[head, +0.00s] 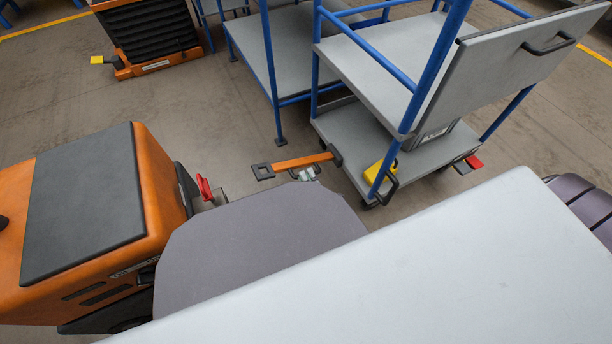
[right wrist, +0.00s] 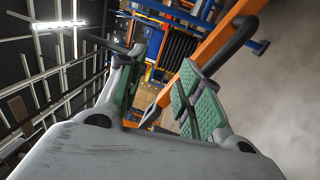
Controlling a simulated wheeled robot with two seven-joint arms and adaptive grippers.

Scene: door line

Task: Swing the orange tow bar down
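The orange tow bar (head: 298,162) joins the lower front of the grey cart (head: 365,140) in the head view. Its free end is a dark square eye, to the left. My right gripper (head: 305,174) shows just below the bar, mostly hidden by my own arm. In the right wrist view, my right gripper (right wrist: 160,75) is open, with green pads apart. The orange tow bar (right wrist: 222,40) runs diagonally there, partly behind the right finger, and shows again in the gap. I cannot tell whether the fingers touch it. My left gripper is not in view.
An orange tug (head: 85,210) with a red hitch lever (head: 205,188) stands at the left. The cart carries a yellow pedal (head: 379,172) and a red pedal (head: 468,164). A blue-framed trolley (head: 265,55) and an orange lift (head: 150,35) stand behind.

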